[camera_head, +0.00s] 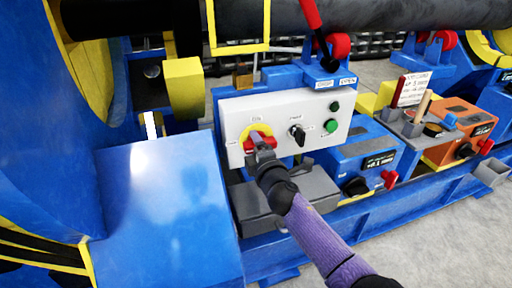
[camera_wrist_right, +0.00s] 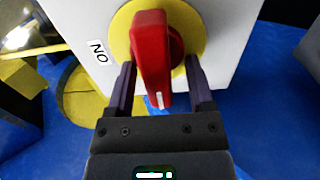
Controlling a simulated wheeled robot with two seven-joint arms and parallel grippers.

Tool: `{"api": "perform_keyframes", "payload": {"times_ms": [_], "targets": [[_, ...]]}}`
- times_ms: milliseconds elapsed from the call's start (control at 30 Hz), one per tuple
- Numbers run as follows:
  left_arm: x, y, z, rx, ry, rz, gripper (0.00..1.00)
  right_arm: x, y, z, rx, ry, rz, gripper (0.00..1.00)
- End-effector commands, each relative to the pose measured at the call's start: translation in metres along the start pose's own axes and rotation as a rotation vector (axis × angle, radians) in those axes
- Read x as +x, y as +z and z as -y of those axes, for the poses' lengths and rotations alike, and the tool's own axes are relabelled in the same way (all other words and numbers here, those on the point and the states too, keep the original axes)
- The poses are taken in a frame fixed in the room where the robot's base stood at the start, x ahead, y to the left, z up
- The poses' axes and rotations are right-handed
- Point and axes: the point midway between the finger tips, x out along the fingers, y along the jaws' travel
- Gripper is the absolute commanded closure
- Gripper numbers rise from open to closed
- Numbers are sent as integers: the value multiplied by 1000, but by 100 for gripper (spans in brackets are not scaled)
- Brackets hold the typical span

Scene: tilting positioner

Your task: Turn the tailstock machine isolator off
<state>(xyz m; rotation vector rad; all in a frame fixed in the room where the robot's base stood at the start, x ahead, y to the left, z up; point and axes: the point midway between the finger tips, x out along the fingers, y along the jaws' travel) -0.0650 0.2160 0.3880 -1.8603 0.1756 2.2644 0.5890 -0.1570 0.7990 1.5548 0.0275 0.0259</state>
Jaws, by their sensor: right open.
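The isolator is a red handle (camera_head: 258,138) on a yellow disc (camera_head: 246,132), at the left of a light grey control panel (camera_head: 285,107). An ON label sits above the disc in the head view. My right gripper (camera_head: 262,150) is at the handle and covers part of it. In the right wrist view the red handle (camera_wrist_right: 150,45) stands between the two fingers of my right gripper (camera_wrist_right: 159,65), with a gap visible on each side. A white mark shows on the handle's near end. The ON label (camera_wrist_right: 98,50) is left of the disc. My left gripper is out of view.
A red lever (camera_head: 315,25) rises above the panel. A large blue housing (camera_head: 160,195) stands close on the left. A grey block (camera_head: 315,187) lies below the panel.

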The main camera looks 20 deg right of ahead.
Motion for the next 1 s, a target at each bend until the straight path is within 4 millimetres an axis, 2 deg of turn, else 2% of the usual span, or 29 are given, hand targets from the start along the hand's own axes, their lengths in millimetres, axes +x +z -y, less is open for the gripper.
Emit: {"api": "perform_keyframes", "payload": {"times_ms": [167,400,533,667,1000], "targets": [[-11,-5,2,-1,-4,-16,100,-17,0,-4,1,1,-1,32],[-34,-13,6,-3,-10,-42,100,-72,0,-4,1,0,-1,32],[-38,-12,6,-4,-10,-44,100,-93,0,-2,1,-1,0,32],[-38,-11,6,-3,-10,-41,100,-100,0,0,0,0,0,32],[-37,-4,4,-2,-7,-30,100,-99,0,0,0,-1,0,32]]}}
